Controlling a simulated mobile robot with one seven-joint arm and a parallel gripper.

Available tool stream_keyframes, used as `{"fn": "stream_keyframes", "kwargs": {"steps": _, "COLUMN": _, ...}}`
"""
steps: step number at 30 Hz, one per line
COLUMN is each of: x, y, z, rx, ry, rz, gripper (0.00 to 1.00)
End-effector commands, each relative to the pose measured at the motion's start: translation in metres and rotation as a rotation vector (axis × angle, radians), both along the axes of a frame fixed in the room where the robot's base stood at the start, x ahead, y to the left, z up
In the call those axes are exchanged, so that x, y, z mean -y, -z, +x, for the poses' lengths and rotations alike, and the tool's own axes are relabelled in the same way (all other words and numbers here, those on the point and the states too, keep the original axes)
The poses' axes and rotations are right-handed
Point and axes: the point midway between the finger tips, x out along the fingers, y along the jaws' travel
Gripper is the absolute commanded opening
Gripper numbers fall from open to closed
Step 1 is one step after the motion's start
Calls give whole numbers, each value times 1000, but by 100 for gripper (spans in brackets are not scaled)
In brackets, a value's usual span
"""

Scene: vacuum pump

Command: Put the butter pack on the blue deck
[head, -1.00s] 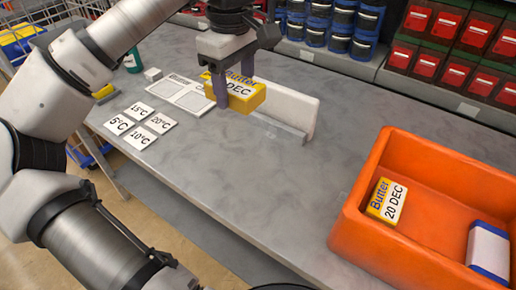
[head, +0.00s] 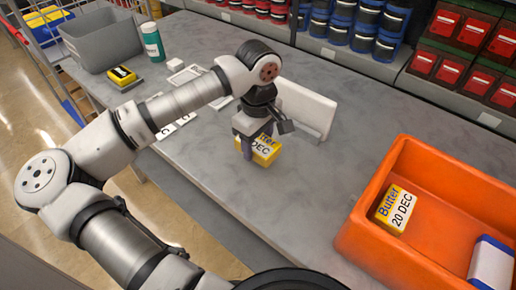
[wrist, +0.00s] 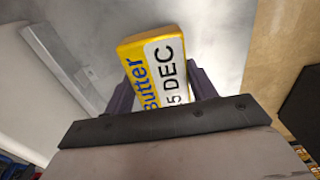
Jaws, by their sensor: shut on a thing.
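My gripper (head: 256,150) is shut on a yellow and white butter pack (head: 266,153), low over the grey bench (head: 330,185). In the wrist view the pack (wrist: 155,62) sits tilted between the two dark fingers; its label reads "Butter" and "5 DEC", with the start of the date partly hidden. I cannot tell in the head view whether the pack touches the bench. Another butter pack (head: 397,208), marked 20 DEC, lies in the orange bin (head: 360,225). I cannot make out a blue deck; only blue frame parts (head: 72,110) show at the far left.
A white upright panel (head: 306,108) stands just behind the held pack. A blue and white pack (head: 491,263) is in the orange bin. A grey bin (head: 105,38), a green bottle (head: 152,42) and a yellow-black item (head: 122,76) are at the back left. The front bench is clear.

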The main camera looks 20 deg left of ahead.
Motion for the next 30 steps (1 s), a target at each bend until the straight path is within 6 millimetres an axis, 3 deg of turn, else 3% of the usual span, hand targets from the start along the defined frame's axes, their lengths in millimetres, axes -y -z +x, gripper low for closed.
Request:
{"fn": "stream_keyframes", "kwargs": {"steps": 7, "x": 1, "y": 33, "z": 0, "rx": -1, "ry": 0, "rz": -3, "gripper": 26}}
{"fn": "stream_keyframes", "kwargs": {"steps": 21, "x": 0, "y": 41, "z": 0, "rx": 0, "ry": 0, "rz": 0, "gripper": 26}}
{"fn": "stream_keyframes", "kwargs": {"steps": 22, "x": 0, "y": 40, "z": 0, "rx": 0, "ry": 1, "rz": 0, "gripper": 60}}
{"fn": "stream_keyframes", "kwargs": {"steps": 26, "x": 0, "y": 40, "z": 0, "rx": 0, "ry": 0, "rz": -1, "gripper": 77}}
{"fn": "stream_keyframes", "kwargs": {"steps": 30, "x": 0, "y": 40, "z": 0, "rx": -1, "ry": 0, "rz": -1, "gripper": 78}}
